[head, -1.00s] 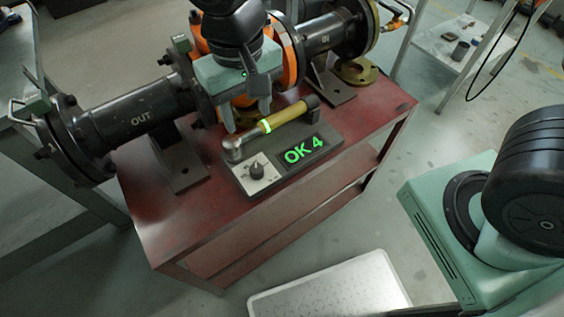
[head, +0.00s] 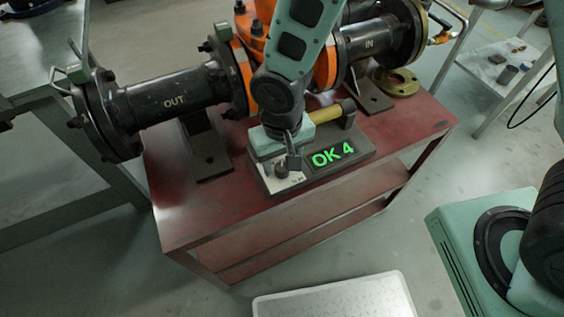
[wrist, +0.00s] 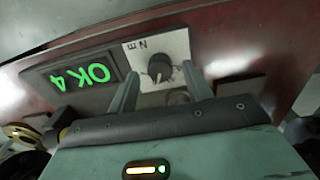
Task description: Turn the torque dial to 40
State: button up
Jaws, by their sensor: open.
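The torque dial is a small black knob (wrist: 160,69) on a white plate (wrist: 150,50), which carries an "N m" label. In the head view the knob (head: 281,171) is partly covered by my gripper (head: 287,163). My gripper (wrist: 159,75) is open and points down at the plate. In the wrist view its two fingertips appear on either side of the knob; I cannot tell whether they touch it. The display (head: 332,154) beside the dial reads "OK 4" in green.
The dial unit sits on a red bench (head: 215,215). Behind it stands the black pipework with an "OUT" pipe (head: 170,100), an "IN" pipe (head: 368,43) and an orange valve body (head: 325,68). A brass flange (head: 397,82) lies at the back right. The bench front is clear.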

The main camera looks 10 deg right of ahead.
jog(key=shift+f, duration=0.55)
jog(key=c, duration=1)
jog(key=shift+n, duration=0.3)
jog(key=n+p, duration=0.1)
jog(key=n, duration=0.3)
jog(key=shift+r, duration=0.1)
jog(key=shift+n+p, duration=0.6)
jog(key=shift+n, duration=1.5)
